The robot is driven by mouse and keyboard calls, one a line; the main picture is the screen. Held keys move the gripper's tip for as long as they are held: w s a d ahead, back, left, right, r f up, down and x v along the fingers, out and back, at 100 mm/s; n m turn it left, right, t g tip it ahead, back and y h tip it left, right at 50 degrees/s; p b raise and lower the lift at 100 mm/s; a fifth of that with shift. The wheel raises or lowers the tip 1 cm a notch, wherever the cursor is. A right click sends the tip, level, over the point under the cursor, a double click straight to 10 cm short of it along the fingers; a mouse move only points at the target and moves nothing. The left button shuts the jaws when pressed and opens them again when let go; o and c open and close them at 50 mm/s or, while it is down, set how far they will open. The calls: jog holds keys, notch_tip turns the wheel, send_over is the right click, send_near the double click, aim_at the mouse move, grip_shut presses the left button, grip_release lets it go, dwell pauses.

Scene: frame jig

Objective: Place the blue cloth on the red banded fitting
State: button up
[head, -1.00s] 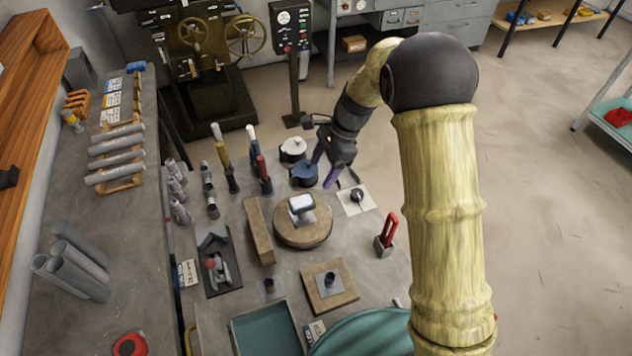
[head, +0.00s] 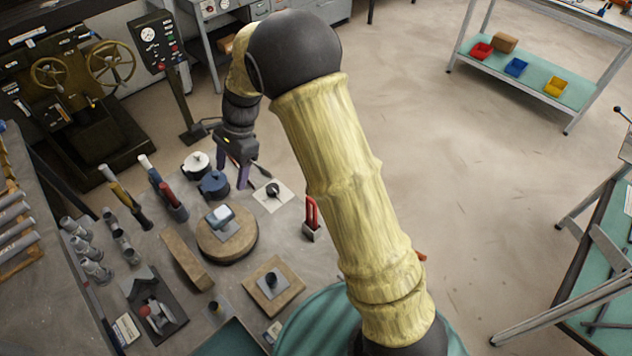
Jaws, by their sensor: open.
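A pale blue and white block-like thing (head: 220,215) lies on a small grey plate on the round wooden disc; I cannot tell whether it is the blue cloth. No red banded fitting shows clearly. Several grey fittings (head: 88,248) stand at the left of the table, too small to tell any bands. A red-tipped part (head: 150,312) sits in a dark tray at the lower left. My gripper (head: 232,174) has its purple fingers apart, with nothing seen between them. It points down just right of a blue lidded pot (head: 214,184), behind the disc.
A white pot (head: 197,163) stands behind the blue one. A white card with a black knob (head: 272,191) is right of my gripper. A red-handled piece (head: 311,218), a wooden bar (head: 186,258) and a square wooden block (head: 274,287) stand nearer.

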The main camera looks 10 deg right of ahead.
jog(key=s+d+r+n+t+h, duration=0.2)
jog(key=s+d+n, duration=0.3)
jog(key=s+d, duration=0.3)
jog(key=s+d+r+n+t+h, duration=0.1)
jog(key=s+d+n, duration=0.5)
jog(key=d, duration=0.8)
jog(key=shift+s+d+r+n+t+h, duration=0.3)
jog(key=shift+s+d+r+t+h, duration=0.1)
jog(key=shift+s+r+t, duration=0.45)
jog(key=shift+s+f, duration=0.1)
jog(key=shift+s, duration=0.1)
